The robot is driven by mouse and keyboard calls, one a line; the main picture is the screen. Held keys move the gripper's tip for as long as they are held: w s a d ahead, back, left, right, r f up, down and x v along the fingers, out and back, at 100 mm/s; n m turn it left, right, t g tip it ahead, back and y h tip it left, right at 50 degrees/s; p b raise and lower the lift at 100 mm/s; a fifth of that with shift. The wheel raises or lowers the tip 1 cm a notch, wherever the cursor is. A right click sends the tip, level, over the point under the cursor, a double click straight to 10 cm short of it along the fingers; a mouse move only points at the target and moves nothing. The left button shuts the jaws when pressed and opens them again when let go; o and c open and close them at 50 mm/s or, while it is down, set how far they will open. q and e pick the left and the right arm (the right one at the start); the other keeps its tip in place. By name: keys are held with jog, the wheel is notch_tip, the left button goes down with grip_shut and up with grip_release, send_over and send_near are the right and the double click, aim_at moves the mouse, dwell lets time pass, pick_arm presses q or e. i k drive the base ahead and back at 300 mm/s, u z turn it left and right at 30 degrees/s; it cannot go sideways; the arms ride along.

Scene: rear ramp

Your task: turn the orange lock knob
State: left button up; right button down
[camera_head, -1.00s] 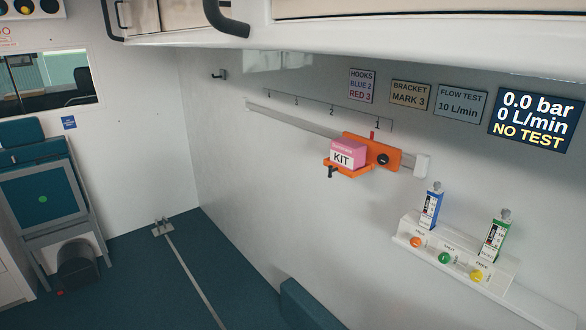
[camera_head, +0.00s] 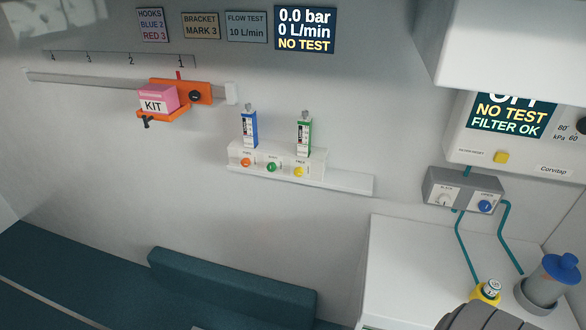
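An orange bracket (camera_head: 201,91) sits on the wall rail, with its red pointer (camera_head: 179,75) at mark 1. A round black knob (camera_head: 195,97) is on the bracket's right part, and a small black handle (camera_head: 147,122) hangs under its shelf. A pink and white KIT box (camera_head: 157,103) stands on the shelf. A separate round orange knob (camera_head: 246,162) is on the white panel lower right. I cannot tell from the picture which knob is the lock knob.
The grey rail (camera_head: 85,84) runs left along the wall. Blue (camera_head: 249,130) and green (camera_head: 304,136) flow meters stand over the white panel. A dark bench (camera_head: 230,287) lies below. A white cabinet (camera_head: 400,270) with a blue-lidded canister (camera_head: 553,278) is at right.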

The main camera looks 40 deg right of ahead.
aim_at(245, 162)
jog(key=i, duration=0.25)
jog(key=z, duration=1.35)
